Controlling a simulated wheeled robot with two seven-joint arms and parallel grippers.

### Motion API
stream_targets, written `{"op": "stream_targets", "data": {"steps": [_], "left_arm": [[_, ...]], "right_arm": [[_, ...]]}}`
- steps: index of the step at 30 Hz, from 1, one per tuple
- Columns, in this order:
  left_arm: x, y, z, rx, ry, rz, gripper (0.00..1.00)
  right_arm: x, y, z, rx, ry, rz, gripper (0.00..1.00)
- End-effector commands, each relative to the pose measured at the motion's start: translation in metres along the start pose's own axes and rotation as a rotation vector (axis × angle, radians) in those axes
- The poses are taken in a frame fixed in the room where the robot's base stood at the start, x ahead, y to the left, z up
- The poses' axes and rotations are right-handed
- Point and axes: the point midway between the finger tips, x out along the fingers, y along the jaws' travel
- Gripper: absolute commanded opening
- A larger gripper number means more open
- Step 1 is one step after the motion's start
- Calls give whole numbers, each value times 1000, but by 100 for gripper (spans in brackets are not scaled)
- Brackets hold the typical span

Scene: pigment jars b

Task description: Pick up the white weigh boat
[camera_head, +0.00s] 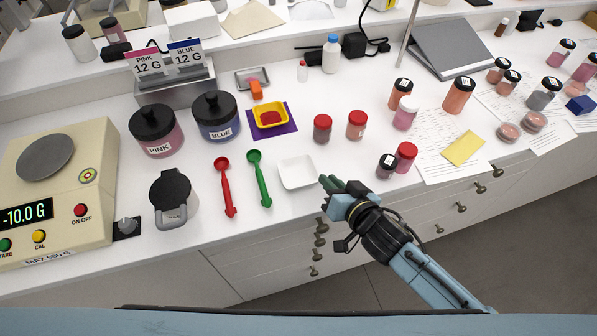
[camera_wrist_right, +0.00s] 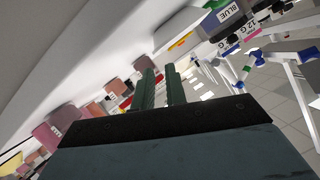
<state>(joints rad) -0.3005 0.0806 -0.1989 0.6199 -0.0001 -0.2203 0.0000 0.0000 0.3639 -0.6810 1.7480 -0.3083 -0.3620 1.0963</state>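The white weigh boat (camera_head: 297,172) is a small, shallow, square dish lying on the white bench near its front edge, right of the green scoop. My right gripper (camera_head: 328,182) comes in from the lower right, with its dark green fingertips just right of the boat's right side. In the right wrist view, the two fingers (camera_wrist_right: 163,85) stand apart with a narrow gap and nothing held between them. I cannot make out the boat clearly in that view. My left gripper is not in view.
A green scoop (camera_head: 259,179) and a red scoop (camera_head: 226,187) lie left of the boat. A yellow boat (camera_head: 270,114) sits behind it on a purple mat. Red-capped jars (camera_head: 322,128) stand behind the gripper, and more (camera_head: 405,157) to its right. Drawer knobs line the bench front.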

Motion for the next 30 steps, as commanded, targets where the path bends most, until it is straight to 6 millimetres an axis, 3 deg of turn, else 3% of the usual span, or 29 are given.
{"op": "stream_targets", "data": {"steps": [3,11,21,30], "left_arm": [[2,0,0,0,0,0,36],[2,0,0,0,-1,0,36],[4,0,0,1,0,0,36],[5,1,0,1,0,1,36]], "right_arm": [[19,0,0,-1,1,1,13],[35,0,0,0,0,0,13],[76,2,0,0,-1,2,13],[83,1,0,1,-1,1,13]]}}
